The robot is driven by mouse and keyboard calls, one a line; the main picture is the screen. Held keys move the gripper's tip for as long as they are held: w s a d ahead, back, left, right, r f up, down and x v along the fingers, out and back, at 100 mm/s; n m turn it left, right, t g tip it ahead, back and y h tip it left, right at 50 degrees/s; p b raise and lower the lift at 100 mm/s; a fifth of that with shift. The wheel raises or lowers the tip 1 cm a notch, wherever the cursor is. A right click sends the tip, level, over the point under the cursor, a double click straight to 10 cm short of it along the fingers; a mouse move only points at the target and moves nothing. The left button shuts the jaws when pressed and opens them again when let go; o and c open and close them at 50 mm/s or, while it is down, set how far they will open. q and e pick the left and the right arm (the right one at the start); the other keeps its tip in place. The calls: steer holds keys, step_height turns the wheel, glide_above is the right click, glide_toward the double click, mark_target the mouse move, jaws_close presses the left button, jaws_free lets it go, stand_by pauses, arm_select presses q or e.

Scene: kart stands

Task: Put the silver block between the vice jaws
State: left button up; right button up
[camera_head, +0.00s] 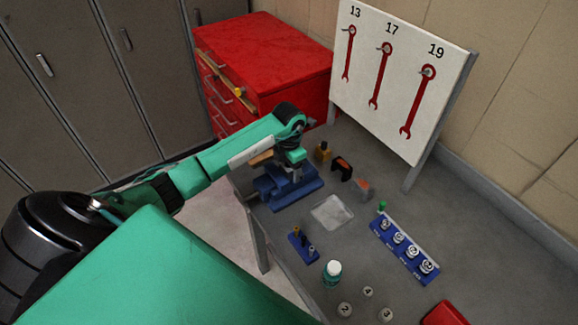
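The blue vice (292,193) stands at the left edge of the grey workbench. My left arm comes in from the left, and its gripper (294,170) points down right over the vice. The gripper's fingers are small and dark here, so I cannot tell whether they are open or shut. A small greyish piece shows at the fingertips by the jaws, but I cannot tell if it is the silver block, a finger or part of the vice. The arm and gripper hide much of the jaws. My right gripper is not in view.
On the bench (360,240) are a clear flat square (332,213), a small blue holder (303,244), a blue numbered rack (405,249), a teal-labelled bottle (332,273) and several numbered discs. A wrench board (400,75) and red drawer cabinet (270,55) stand behind.

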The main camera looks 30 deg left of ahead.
arm_select(q)
steer(key=shift+r, duration=0.2)
step_height(320, 180, up, 10)
steer(key=b, duration=0.4)
steer(key=shift+r, duration=0.2)
steer(key=shift+r+b, duration=0.4)
steer(key=shift+r, duration=0.3)
